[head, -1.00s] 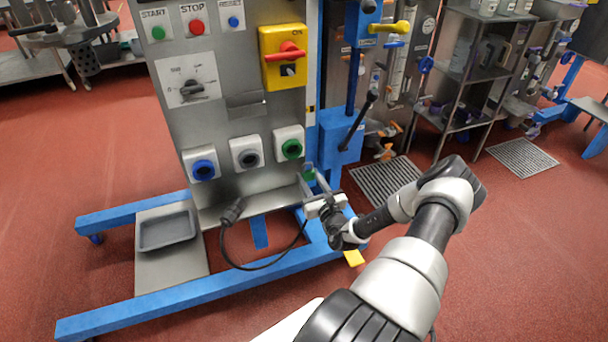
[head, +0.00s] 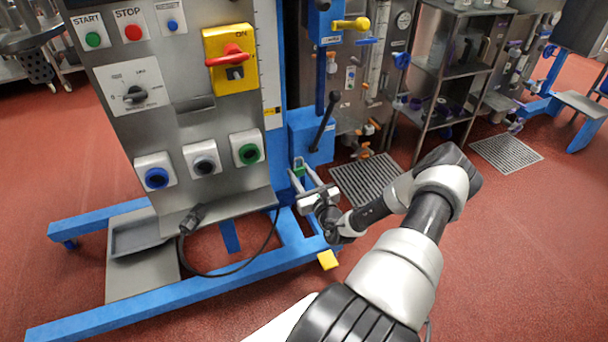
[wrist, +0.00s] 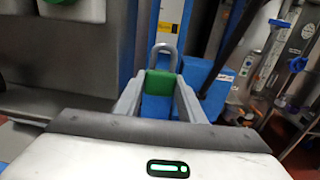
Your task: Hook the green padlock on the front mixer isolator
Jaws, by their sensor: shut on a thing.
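The green padlock (head: 299,168) is in my gripper (head: 304,177), clear of the cabinet's lower right corner. In the wrist view the padlock's green body (wrist: 160,83) sits between the two grey fingers of my gripper (wrist: 159,98). Its metal shackle (wrist: 163,48) points up, away from the gripper. A yellow isolator box (head: 231,60) with a red handle lying across it is on the upper right of the cabinet front. It is above and left of my gripper, and the padlock is apart from it.
The steel cabinet (head: 190,122) also carries push buttons, a selector dial and round sockets. A blue column and a blue box (head: 313,135) with a black lever stand just behind my gripper. A black cable (head: 232,275) hangs below the cabinet. Red floor is open at right.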

